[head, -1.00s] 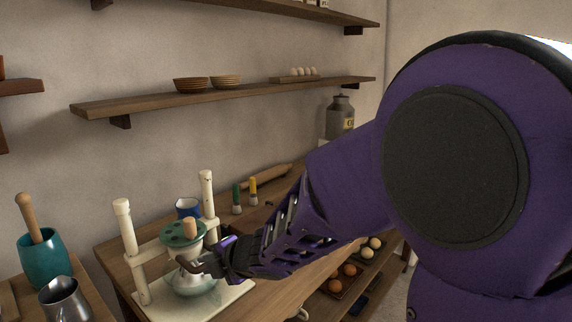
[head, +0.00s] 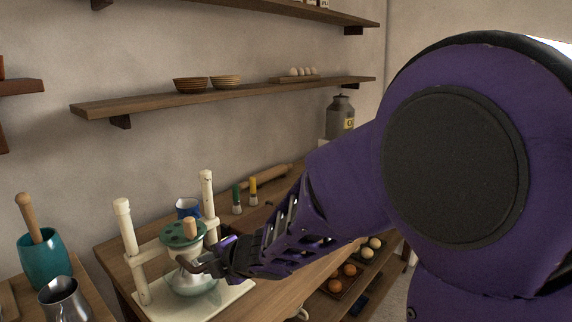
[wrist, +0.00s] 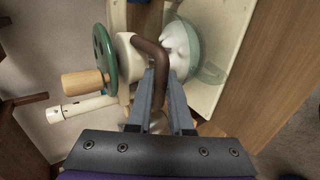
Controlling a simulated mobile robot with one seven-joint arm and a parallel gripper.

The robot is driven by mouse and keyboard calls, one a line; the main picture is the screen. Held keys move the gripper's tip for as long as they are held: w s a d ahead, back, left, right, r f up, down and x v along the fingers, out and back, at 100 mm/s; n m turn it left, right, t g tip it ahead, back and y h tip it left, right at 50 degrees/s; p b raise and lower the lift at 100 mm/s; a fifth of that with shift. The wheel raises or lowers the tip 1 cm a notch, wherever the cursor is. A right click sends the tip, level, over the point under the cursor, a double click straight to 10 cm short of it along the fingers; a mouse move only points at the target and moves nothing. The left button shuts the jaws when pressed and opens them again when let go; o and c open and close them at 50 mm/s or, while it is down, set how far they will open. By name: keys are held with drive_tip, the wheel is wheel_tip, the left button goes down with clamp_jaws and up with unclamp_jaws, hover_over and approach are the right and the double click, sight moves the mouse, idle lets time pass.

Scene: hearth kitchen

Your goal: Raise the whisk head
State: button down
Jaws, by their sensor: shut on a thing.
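The whisk stand has two cream posts (head: 130,245) on a pale base (head: 222,299). Its whisk head carries a green disc (head: 176,236) with a wooden knob (head: 190,228); in the wrist view the disc (wrist: 104,55) and knob (wrist: 84,85) are at the left. A glass bowl (head: 200,286) stands under the head, with white contents visible in the wrist view. My gripper (wrist: 161,78) is shut on a brown bent lever (wrist: 152,45) at the head's side; the lever (head: 187,266) also shows in the head view. The whisk itself is hidden.
A teal mortar (head: 46,262) and metal jug (head: 65,299) are at the left. Eggs lie on the shelf below (head: 350,271). My arm covers the counter's right part.

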idle(0.3)
drive_tip(key=shift+r+p, duration=3.9)
drive_tip(key=shift+r, duration=0.15)
drive_tip(key=c, duration=0.7)
unclamp_jaws()
drive_tip(key=shift+f, duration=0.15)
drive_tip(key=shift+p+v, duration=1.25)
drive_tip(key=shift+v, duration=2.3)
